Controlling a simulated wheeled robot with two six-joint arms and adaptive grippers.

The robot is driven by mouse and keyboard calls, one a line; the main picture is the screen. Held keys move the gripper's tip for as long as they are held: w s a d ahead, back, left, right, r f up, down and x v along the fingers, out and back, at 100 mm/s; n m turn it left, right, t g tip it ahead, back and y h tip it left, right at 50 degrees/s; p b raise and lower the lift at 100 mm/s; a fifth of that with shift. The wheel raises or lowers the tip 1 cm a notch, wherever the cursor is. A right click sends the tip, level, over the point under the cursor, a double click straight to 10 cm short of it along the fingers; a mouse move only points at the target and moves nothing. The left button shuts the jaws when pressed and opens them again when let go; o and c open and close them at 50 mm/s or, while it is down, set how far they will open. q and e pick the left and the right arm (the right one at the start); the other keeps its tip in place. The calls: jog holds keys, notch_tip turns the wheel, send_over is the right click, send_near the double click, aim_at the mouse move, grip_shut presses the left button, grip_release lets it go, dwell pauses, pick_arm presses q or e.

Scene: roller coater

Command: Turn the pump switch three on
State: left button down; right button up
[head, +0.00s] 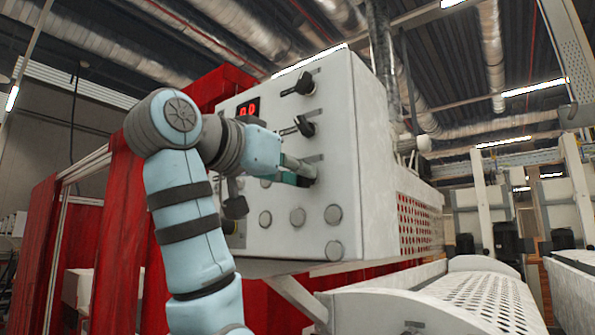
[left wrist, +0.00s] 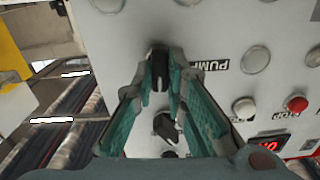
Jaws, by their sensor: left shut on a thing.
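The white control box (head: 345,110) carries black rotary switches in a column near its right edge. The top switch (head: 304,83) and the middle switch (head: 304,126) show in the head view. My left gripper (head: 304,174) is at the third switch down, mostly hidden by the fingers there. In the left wrist view my left gripper (left wrist: 160,72) has its teal fingers on both sides of this black knob (left wrist: 158,70), shut on it. A PUMP label (left wrist: 208,66) is beside it. Another black switch (left wrist: 166,126) shows between the fingers. My right gripper is not in view.
Round grey caps (head: 298,216) line the panel below the gripper. A red display (head: 248,107), a red stop button (left wrist: 297,104) and a white button (left wrist: 245,107) are on the panel. A perforated white machine cover (head: 485,295) is at lower right.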

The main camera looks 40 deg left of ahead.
pick_arm(q)
jog(key=m, duration=0.4)
jog(key=shift+d+m, duration=0.1)
jog(key=shift+m, duration=0.3)
dwell(0.4)
jog(key=c, duration=1.6)
grip_release()
